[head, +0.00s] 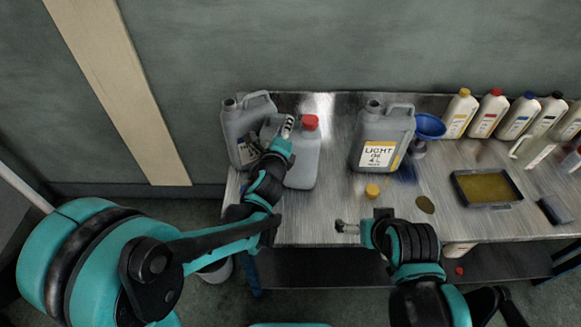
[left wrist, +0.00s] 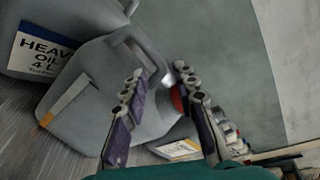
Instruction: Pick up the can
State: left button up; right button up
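Grey cans stand on the metal bench. One (head: 240,125), labelled HEAVY OIL in the left wrist view (left wrist: 45,40), is at the left end. The LIGHT OIL can (head: 382,140) stands farther right. My left gripper (head: 287,122) is at the second can's top. In the left wrist view, its fingers (left wrist: 160,75) are spread near that can's handle (left wrist: 143,55); I cannot tell whether the handle is between them. My right gripper (head: 343,227) is at the bench's front edge, apart from the cans.
A grey bottle with a red cap (head: 304,155) stands close to my left gripper. Several white bottles (head: 488,114) line the back right. The front middle is clear.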

pick_arm(q)
jog(key=b+x, duration=0.1)
jog(key=x, duration=0.5)
jog(key=shift+w+f+b, duration=0.1)
jog(key=shift+f+b, duration=0.1)
jog(key=shift+b, duration=0.15)
jog(key=shift+r, duration=0.1)
grip_shut()
